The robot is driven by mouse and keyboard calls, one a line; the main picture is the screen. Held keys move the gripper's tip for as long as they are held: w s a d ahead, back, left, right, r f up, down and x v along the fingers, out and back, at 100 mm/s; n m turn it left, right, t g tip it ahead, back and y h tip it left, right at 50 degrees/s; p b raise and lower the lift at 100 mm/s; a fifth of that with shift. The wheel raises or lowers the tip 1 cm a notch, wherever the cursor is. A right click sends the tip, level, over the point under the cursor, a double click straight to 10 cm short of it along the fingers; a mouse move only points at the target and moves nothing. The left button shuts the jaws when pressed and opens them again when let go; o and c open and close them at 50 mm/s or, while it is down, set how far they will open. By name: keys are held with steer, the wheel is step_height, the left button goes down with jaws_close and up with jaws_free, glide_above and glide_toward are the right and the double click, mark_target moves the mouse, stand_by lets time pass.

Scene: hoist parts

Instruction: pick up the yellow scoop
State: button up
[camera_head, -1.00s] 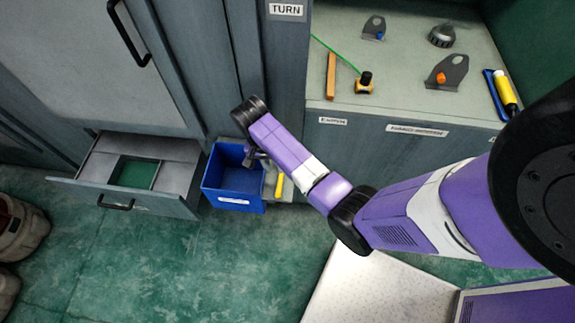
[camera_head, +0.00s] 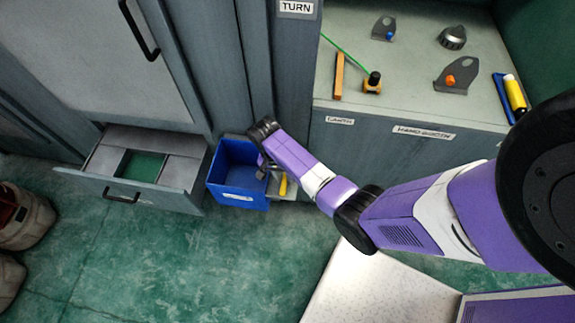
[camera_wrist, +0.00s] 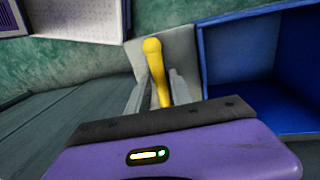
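The yellow scoop (camera_head: 283,186) is on a small light grey ledge (camera_head: 300,193) just right of the blue bin. In the wrist view the scoop shows as a yellow handle with a rounded end (camera_wrist: 155,65); its lower part is hidden behind my gripper's body. My gripper (camera_head: 270,170) is low beside the bin, close to the scoop. In the wrist view my gripper (camera_wrist: 160,80) is open, with one finger on each side of the handle in the picture. I cannot tell whether either finger touches it.
The blue bin (camera_head: 213,184) stands close on the left in the head view. An open grey drawer (camera_head: 160,197) is further left. A workbench (camera_head: 420,108) with metal brackets and tools is at the upper right. Green floor (camera_head: 220,260) is clear in front.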

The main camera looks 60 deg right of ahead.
mark_target(284, 178)
jaws_close()
step_height(284, 178, up, 20)
steer(key=p, duration=0.5)
